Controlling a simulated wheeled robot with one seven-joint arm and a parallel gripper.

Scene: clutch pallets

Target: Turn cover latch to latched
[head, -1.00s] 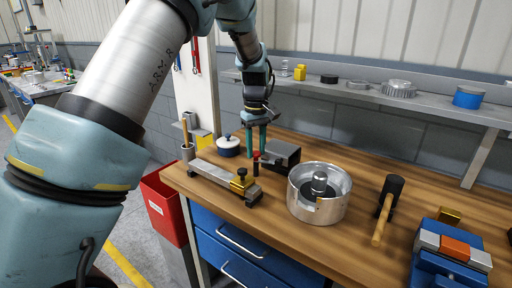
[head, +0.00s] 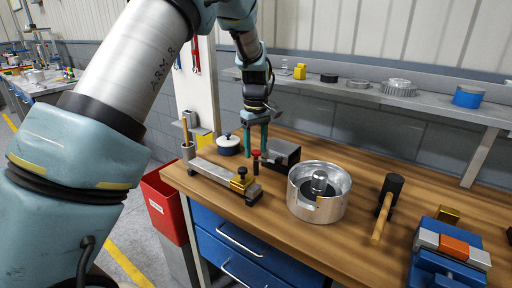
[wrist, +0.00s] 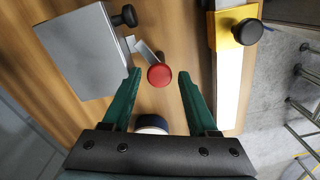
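A red knob (wrist: 159,75) with a short metal tab (wrist: 146,52) beside it lies between my finger lines in the wrist view. In the head view the red knob (head: 256,153) tops a dark post next to the grey box (head: 286,151). The tab reaches from near the knob toward the box (wrist: 78,50), which has a black knob (wrist: 128,15) at its corner. My gripper (wrist: 158,73) is open, with a green finger on each side of the red knob and a gap to both. I cannot tell the tab's exact latch position.
A round metal housing (head: 333,205) and a hammer (head: 386,207) are to the right.

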